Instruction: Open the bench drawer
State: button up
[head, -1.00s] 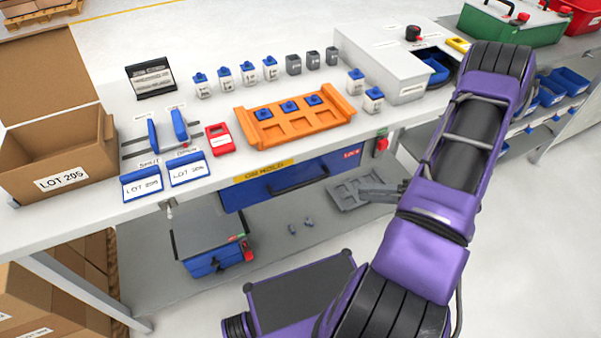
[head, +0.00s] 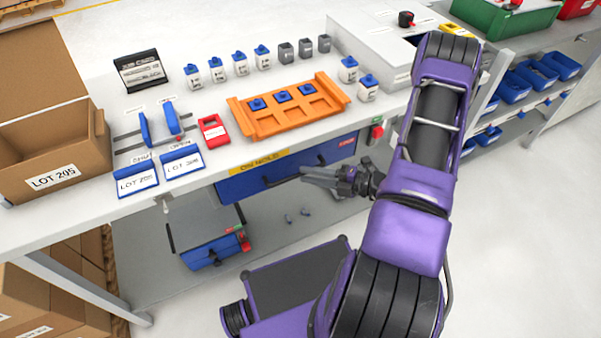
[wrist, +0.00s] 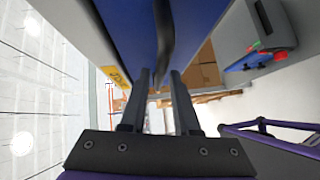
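The bench drawer (head: 250,184) has a blue front with a dark bar handle (head: 287,183). It sits under the bench top, its front looking about flush with the bench edge. My gripper (head: 306,176) is in front of the drawer's right part, fingertips close to the handle. In the wrist view, the gripper's two fingers (wrist: 159,78) are apart, and the dark handle (wrist: 164,40) runs up from the gap between them along the blue drawer front (wrist: 128,25). I cannot tell whether the fingers touch the handle.
The bench top (head: 210,205) carries an orange tray (head: 290,126), an open cardboard box (head: 50,170) and several small bottles. A red button box (head: 376,132) hangs right of the drawer. A blue box (head: 210,252) stands on the lower shelf. Floor space at the right is free.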

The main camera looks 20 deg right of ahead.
jog(key=shift+x, duration=1.45)
jog(key=shift+c, duration=0.3)
grip_shut()
